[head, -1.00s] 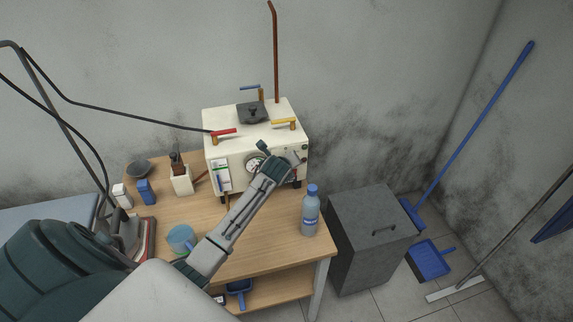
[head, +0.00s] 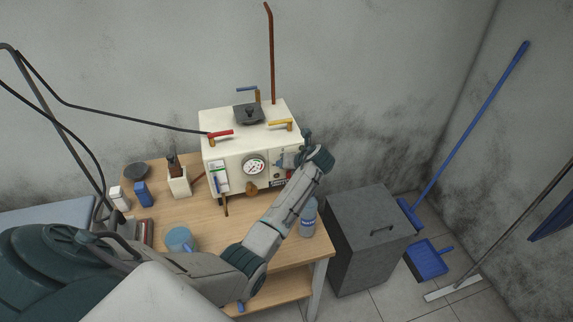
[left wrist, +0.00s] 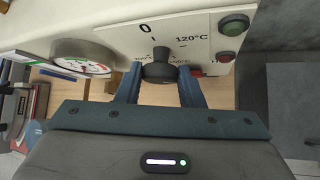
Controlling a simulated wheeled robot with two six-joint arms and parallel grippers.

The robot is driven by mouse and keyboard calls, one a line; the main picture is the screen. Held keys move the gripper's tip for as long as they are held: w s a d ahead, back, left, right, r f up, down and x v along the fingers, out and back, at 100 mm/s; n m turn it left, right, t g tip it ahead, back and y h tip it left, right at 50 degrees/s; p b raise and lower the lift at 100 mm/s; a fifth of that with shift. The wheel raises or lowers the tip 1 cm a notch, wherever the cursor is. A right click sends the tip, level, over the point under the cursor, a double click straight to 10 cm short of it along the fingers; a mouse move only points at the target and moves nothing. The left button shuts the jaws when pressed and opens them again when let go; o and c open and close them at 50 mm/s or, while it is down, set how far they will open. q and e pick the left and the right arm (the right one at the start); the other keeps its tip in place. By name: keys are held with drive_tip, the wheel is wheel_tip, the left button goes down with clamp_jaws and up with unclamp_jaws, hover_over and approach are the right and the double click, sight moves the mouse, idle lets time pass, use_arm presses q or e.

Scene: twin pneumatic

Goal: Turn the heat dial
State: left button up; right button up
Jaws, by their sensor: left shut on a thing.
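The heat dial (left wrist: 160,68) is a dark round knob on the white machine's front panel, with "0" and "120°C" printed around it. In the left wrist view my left gripper (left wrist: 160,85) has one blue finger on each side of the knob, shut on it. In the head view my left arm reaches across the table to the machine (head: 232,143), and the arm hides the dial and most of my left gripper. My right gripper is in neither view.
A bottle (head: 308,218) stands under my forearm.

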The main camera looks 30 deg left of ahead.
use_arm(q)
drive_tip(key=shift+w+d+f+m+g+y, duration=0.1)
drive_tip(key=shift+m+g+y, duration=0.6)
drive_tip(key=shift+y, duration=0.25)
drive_tip(key=shift+w+d+f+m+g+y, duration=0.1)
drive_tip(key=shift+f+m+g+y, duration=0.05)
drive_tip(key=shift+m+g+y, duration=0.7)
drive_tip(key=shift+w+d+f+m+g+y, duration=0.1)
drive_tip(key=shift+m+g+y, duration=0.45)
drive_tip(key=shift+y, duration=0.55)
drive_tip(key=shift+s, duration=0.1)
drive_tip(key=o, duration=0.9)
drive_tip(key=shift+a, duration=0.1)
drive_tip(key=shift+o, duration=0.2)
drive_tip(key=b+v, duration=0.3)
drive_tip(key=v, duration=0.7)
drive_tip(key=shift+d, duration=0.4)
